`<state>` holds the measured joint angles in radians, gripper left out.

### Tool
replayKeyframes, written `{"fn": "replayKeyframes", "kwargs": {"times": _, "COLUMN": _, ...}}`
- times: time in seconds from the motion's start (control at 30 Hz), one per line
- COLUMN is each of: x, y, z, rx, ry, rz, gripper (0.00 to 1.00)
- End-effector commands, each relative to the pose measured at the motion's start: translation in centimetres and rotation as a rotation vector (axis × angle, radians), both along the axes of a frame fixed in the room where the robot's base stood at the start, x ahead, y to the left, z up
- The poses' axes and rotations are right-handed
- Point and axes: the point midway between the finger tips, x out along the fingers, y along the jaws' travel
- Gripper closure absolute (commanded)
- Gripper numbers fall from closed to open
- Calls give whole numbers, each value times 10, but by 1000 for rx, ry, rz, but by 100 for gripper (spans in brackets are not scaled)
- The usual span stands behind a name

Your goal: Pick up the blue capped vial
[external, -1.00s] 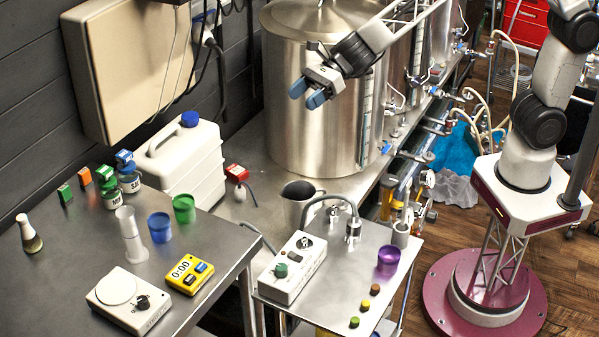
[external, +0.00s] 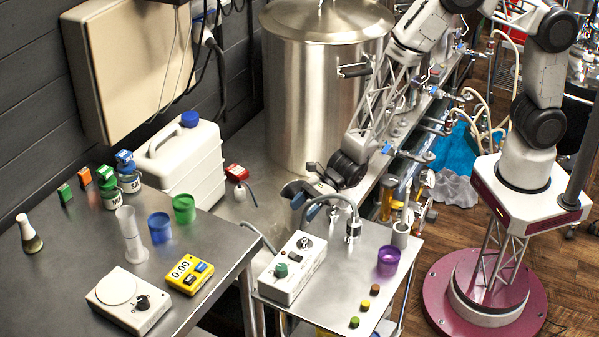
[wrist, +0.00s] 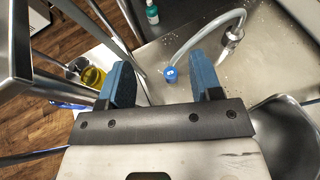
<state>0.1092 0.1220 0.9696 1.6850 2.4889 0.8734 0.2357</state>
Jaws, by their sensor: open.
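My gripper (external: 302,207) is open and empty. Its blue fingers hang low over the steel bench behind the small cart. In the wrist view, my gripper (wrist: 161,64) points at a small round blue cap (wrist: 170,74) with a white mark. The cap shows between the fingers, apart from both. It is seen from above, so the body under it is hidden. I cannot pick out this cap in the external view. There, a jar with a blue top (external: 128,176) stands on the left table beside a green-topped jar (external: 111,192).
A curved metal pipe (wrist: 205,30) runs close to the blue cap. A teal bottle (wrist: 152,13) stands beyond it. A metal vessel (wrist: 285,135) is right of my fingers. The large steel kettle (external: 318,100) and a white control box (external: 293,268) stand near my arm.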

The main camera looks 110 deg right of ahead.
Motion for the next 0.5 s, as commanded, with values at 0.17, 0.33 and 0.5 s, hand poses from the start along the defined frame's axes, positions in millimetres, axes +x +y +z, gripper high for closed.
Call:
{"fn": "replayKeyframes", "kwargs": {"times": 0.17, "x": -1, "y": 0, "z": -55, "rx": 1, "ry": 5, "rz": 0, "gripper": 41}}
{"fn": "replayKeyframes", "kwargs": {"times": 0.33, "x": 0, "y": 0, "z": -89, "rx": 1, "ry": 2, "rz": -1, "gripper": 41}}
{"fn": "replayKeyframes", "kwargs": {"times": 0.5, "x": 0, "y": 0, "z": -107, "rx": 1, "ry": 0, "rz": 0, "gripper": 41}}
